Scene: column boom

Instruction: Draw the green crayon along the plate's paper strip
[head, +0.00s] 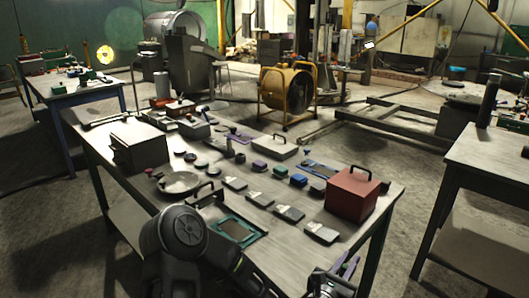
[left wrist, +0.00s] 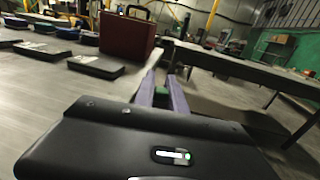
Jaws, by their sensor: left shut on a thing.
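My left gripper (head: 347,268) is low in the head view, by the near right edge of the table. Its purple fingers also show in the left wrist view (left wrist: 163,88), closed on a small green piece, which looks like the green crayon (left wrist: 160,97). Most of the crayon is hidden between the fingers, and its tip cannot be made out. A green-framed plate (head: 262,235) lies on the near side of the table, left of the gripper and partly behind my arm. I cannot make out a paper strip on it. My right gripper is not in view.
A red box with a handle (head: 352,194) stands at the table's right end; it also shows in the left wrist view (left wrist: 128,36). Several flat dark-and-white blocks (head: 289,213) lie between it and the plate. A grey box (head: 138,146) stands at the left. Another table (head: 490,160) is at the right.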

